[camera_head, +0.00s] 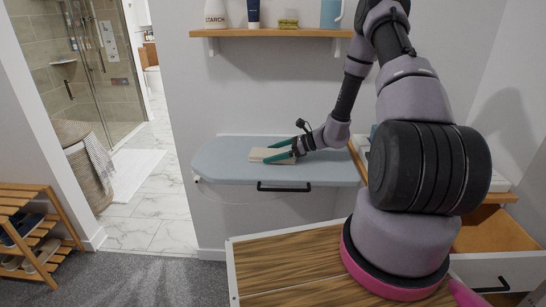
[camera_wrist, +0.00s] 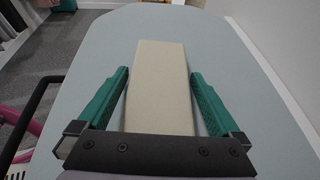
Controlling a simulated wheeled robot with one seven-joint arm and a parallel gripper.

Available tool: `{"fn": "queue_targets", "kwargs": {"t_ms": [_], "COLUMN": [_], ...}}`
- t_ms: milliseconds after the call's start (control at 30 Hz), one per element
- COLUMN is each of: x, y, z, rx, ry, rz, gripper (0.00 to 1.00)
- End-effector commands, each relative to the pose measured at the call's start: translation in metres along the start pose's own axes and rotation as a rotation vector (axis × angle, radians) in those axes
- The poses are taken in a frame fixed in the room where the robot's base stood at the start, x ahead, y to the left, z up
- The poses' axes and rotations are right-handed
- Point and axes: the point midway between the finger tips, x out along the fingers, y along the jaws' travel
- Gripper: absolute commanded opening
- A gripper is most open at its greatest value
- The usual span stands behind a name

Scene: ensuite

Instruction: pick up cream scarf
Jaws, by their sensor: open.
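The cream scarf (camera_head: 262,154) is a flat folded rectangle lying on the light blue ironing board (camera_head: 222,164). In the wrist view the scarf (camera_wrist: 161,85) runs lengthwise away from me, between the two green fingers. My gripper (camera_head: 279,151) is open at the scarf, with one finger along each long side. In the wrist view my gripper (camera_wrist: 158,80) has the scarf between its fingers, with a narrow gap visible at the left finger; contact on the right cannot be told. The scarf's near end is hidden by the gripper body.
A black handle (camera_head: 284,188) is at the board's front edge. An open wooden drawer (camera_head: 495,232) is at right, a shoe rack (camera_head: 35,235) at left.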

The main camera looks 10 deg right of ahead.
Motion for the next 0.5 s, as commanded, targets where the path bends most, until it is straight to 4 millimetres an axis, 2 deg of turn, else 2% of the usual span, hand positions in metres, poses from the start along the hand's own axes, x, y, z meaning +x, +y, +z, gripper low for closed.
{"fn": "queue_targets", "kwargs": {"t_ms": [167,200,333,367,500], "x": [0.0001,0.0001,0.0,0.0,0.0], "y": [0.0,0.0,0.0,-0.0001,-0.0001], "z": [0.0001,0.0001,0.0001,0.0003,0.0003], "rx": [0.0,0.0,0.0,0.0,0.0], "ry": [0.0,0.0,0.0,-0.001,-0.001], "rz": [0.0,0.0,0.0,0.0,0.0], "gripper": [1.0,0.85,0.35,0.28,0.28]}}
